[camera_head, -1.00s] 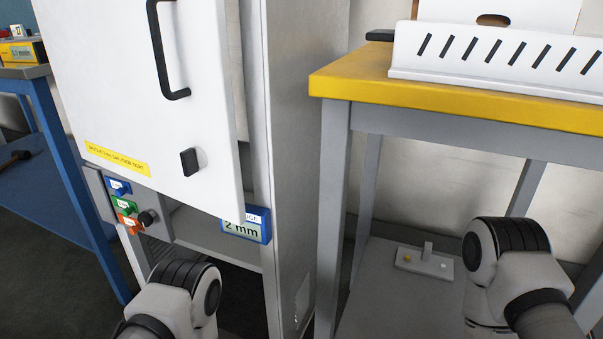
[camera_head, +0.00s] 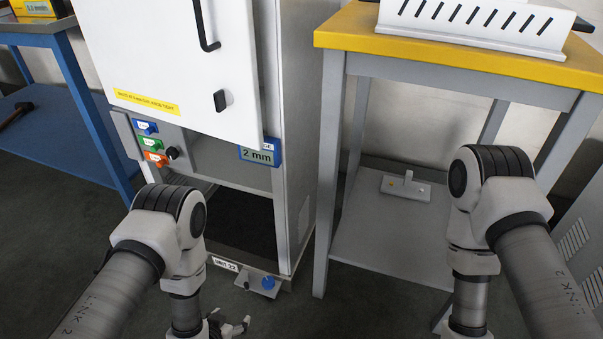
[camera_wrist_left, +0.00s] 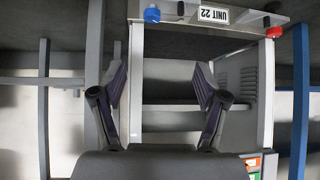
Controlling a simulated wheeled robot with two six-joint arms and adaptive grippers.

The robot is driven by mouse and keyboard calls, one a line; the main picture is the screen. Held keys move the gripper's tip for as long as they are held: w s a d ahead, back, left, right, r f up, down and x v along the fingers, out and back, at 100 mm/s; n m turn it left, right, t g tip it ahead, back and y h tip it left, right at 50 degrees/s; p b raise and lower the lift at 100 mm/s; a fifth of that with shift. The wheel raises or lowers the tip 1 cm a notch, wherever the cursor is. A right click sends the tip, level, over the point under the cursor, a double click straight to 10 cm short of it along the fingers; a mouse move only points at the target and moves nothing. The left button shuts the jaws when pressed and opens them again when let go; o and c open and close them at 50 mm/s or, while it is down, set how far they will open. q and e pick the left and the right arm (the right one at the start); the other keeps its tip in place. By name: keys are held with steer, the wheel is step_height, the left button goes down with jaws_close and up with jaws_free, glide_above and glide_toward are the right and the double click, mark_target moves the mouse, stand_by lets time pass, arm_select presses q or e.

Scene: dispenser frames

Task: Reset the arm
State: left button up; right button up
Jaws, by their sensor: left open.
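My left arm (camera_head: 165,225) comes in from the lower left, its forearm pointing down in front of the white cabinet. My left gripper (camera_head: 232,328) shows only partly at the bottom edge of the head view. In the left wrist view the gripper (camera_wrist_left: 158,80) has its two dark fingers spread apart with nothing between them. My right arm (camera_head: 490,215) is bent on the right, in front of the yellow-topped table. Its forearm points down and its gripper is out of the picture.
The white cabinet (camera_head: 180,50) has a handled door, coloured buttons and a "2 mm" sign (camera_head: 260,153). Low down are a unit label and a blue knob (camera_head: 268,283); the left wrist view adds a red knob (camera_wrist_left: 274,32). The yellow-topped table (camera_head: 450,55) stands right, a blue bench (camera_head: 60,150) left.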

arm_select(q)
steer(key=s+a+r+n+g+y+p, duration=0.1)
steer(key=s+a+r+p, duration=0.2)
steer(key=r+p, duration=1.05)
steer(key=s+a+r+n+g+y+p, duration=0.1)
steer(key=s+a+r+g+p, duration=0.1)
steer(key=r+p, duration=1.15)
steer(key=s+a+r+g+p, duration=0.1)
steer(key=s+r+g+p, duration=0.1)
steer(key=s+r, duration=0.3)
steer(key=s+a+r+n+g+p, duration=0.1)
steer(key=s+r+g, duration=0.3)
steer(key=s, duration=0.6)
steer(key=shift+s+r+p, duration=0.3)
steer(key=shift+r+p, duration=0.1)
